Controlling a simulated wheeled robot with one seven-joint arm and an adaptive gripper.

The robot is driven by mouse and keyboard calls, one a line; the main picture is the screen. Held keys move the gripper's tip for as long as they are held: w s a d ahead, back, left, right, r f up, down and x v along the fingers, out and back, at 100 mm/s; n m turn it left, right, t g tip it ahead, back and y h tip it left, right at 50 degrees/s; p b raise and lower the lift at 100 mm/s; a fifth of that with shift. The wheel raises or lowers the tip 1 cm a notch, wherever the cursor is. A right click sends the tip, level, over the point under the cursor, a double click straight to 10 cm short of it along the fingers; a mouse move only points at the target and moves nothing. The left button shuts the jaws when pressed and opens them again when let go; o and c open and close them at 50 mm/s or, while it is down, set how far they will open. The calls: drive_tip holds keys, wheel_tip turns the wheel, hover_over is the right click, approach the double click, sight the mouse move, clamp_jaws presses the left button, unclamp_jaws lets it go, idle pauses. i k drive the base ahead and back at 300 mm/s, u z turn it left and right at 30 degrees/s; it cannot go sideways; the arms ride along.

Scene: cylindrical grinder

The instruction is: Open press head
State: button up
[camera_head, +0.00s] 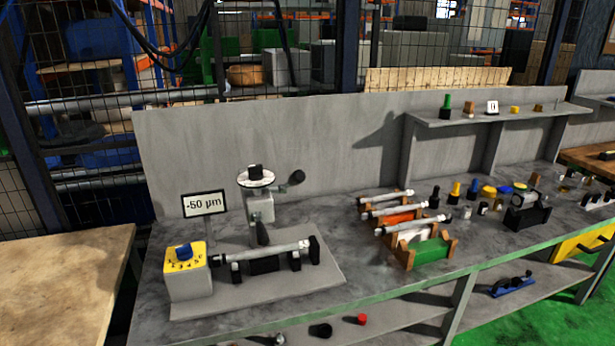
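The grinder stands on a grey base plate (320,286) at the left of the grey workbench. Its upright head (261,206) is a pale block with a round white dial (256,176) and black knob on top. A lever with a dark ball (297,177) sticks out to its right. A dark, pointed part (262,233) hangs below the head, just behind a horizontal metal cylinder (262,252) resting on black supports. I cannot tell if it touches the cylinder. My gripper does not show.
A yellow-topped box with a blue knob (184,251) and a "-50 µm" sign (204,203) stand left of the head. Several cylinders lie on coloured racks (430,252) to the right. A wooden table (70,270) stands at left. A shelf (490,116) runs along the back panel.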

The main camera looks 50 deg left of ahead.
sight(259, 209)
drive_tip(key=z, duration=0.05)
drive_tip(key=k, duration=0.3)
drive_tip(key=u, duration=1.65)
drive_tip(key=i, duration=0.5)
drive_tip(key=z, duration=0.85)
drive_tip(key=k, duration=0.55)
drive_tip(key=u, duration=0.2)
